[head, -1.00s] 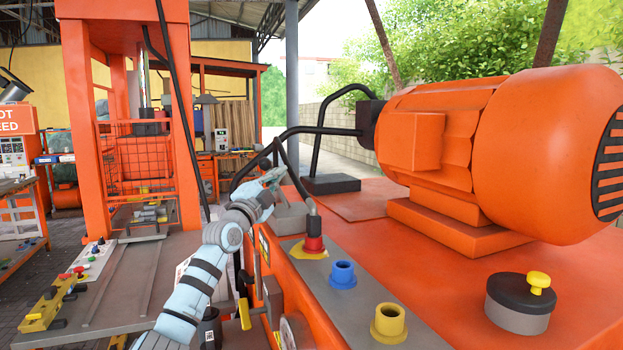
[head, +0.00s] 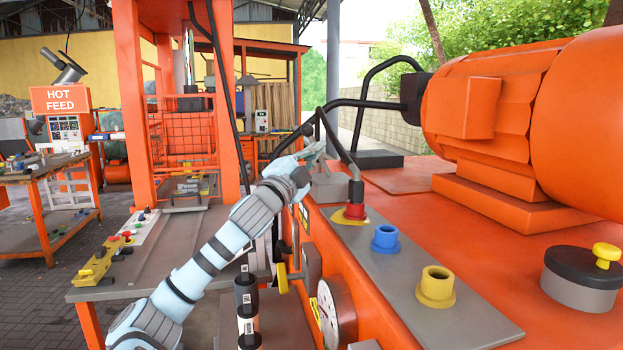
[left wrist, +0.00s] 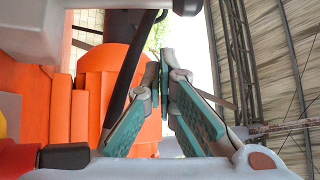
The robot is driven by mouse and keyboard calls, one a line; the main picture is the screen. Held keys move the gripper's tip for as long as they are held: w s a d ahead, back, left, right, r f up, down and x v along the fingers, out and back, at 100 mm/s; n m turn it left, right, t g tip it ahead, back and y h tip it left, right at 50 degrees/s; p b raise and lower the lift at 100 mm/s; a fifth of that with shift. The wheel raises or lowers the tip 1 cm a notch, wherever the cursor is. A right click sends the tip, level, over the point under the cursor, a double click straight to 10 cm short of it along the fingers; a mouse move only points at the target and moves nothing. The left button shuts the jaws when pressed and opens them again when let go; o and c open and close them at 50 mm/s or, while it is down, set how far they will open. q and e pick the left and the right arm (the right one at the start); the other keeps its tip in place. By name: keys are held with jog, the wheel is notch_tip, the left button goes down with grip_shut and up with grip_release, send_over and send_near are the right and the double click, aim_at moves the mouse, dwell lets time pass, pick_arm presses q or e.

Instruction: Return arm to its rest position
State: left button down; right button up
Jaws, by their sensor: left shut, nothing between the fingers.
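My left arm reaches up from the bottom left of the head view. Its gripper (head: 312,152) is above the near left edge of the orange machine top, close to the black cables and the red-ended connector (head: 355,205). In the left wrist view the green-padded fingers (left wrist: 163,85) meet at their tips with nothing between them. A black cable runs beside the fingers there. I cannot tell whether it touches them. My right gripper is not in view.
The large orange motor (head: 490,105) stands right of the gripper. A blue socket (head: 385,240) and a yellow socket (head: 435,287) sit on the grey panel. A grey table (head: 135,255) lies left, and a HOT FEED stand (head: 62,100) stands beyond it.

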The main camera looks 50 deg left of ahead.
pick_arm(q)
jog(key=shift+s+d+f+b, duration=0.2)
jog(key=shift+s+d+b, duration=0.15)
jog(key=shift+s, duration=0.05)
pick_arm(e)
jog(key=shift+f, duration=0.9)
pick_arm(q)
jog(key=shift+a, duration=0.1)
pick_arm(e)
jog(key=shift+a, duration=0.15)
